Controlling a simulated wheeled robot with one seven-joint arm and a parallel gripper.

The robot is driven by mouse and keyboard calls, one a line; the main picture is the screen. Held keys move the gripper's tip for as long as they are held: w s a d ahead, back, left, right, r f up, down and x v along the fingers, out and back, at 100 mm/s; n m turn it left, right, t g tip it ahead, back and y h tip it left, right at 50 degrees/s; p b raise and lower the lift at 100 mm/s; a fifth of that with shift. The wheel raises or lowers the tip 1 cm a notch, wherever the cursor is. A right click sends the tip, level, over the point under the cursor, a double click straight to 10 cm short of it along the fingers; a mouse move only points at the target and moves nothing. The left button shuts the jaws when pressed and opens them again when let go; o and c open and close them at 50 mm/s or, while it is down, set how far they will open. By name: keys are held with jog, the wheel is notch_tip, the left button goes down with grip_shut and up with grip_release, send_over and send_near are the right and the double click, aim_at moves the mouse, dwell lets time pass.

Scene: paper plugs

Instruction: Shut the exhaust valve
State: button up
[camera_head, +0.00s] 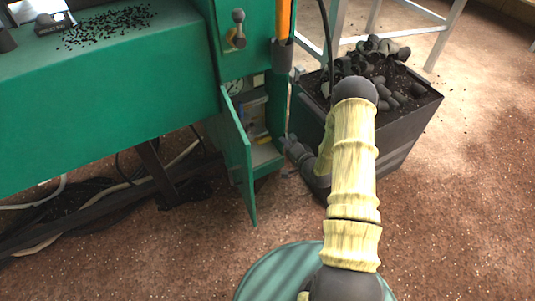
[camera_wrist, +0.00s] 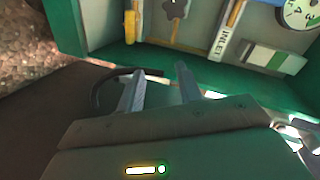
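A green cabinet (camera_head: 226,45) stands with its lower door (camera_head: 238,155) swung open. Blue, yellow and grey parts show inside, too small to tell apart. The wrist view shows the interior with a white INLET label (camera_wrist: 228,37), a dark lobed knob (camera_wrist: 175,8) at the top edge, and yellow parts (camera_wrist: 237,13). I cannot make out a label reading exhaust, so I cannot tell which part is the exhaust valve. My gripper (camera_wrist: 158,85) is at the cabinet opening, its two fingers apart with nothing between them. It also shows in the head view (camera_head: 288,143), beside the opening's right edge.
A dark bin (camera_head: 398,125) with black plugs and granules stands right of the cabinet, close to my arm. A green machine bed (camera_head: 100,95) with scattered granules is at left. A round gauge (camera_wrist: 298,12) shows in the cabinet. The brown floor at right is clear.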

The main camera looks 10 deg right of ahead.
jog(key=s+f+m+t+b, duration=0.1)
jog(key=f+m+b, duration=0.1)
jog(key=f, duration=0.4)
jog(key=s+f+m+t+y+b, duration=0.1)
jog(key=s+f+m+t+b, duration=0.1)
jog(key=f, duration=0.4)
jog(key=shift+s+d+b, duration=0.25)
jog(key=shift+b, duration=0.55)
jog(key=b+x, duration=1)
jog(key=x, duration=0.6)
jog(key=shift+w, duration=0.3)
jog(key=shift+w+a+r, duration=0.15)
jog(key=shift+w+r, duration=0.05)
jog(key=shift+w, duration=0.2)
jog(key=shift+c, duration=0.3)
grip_shut()
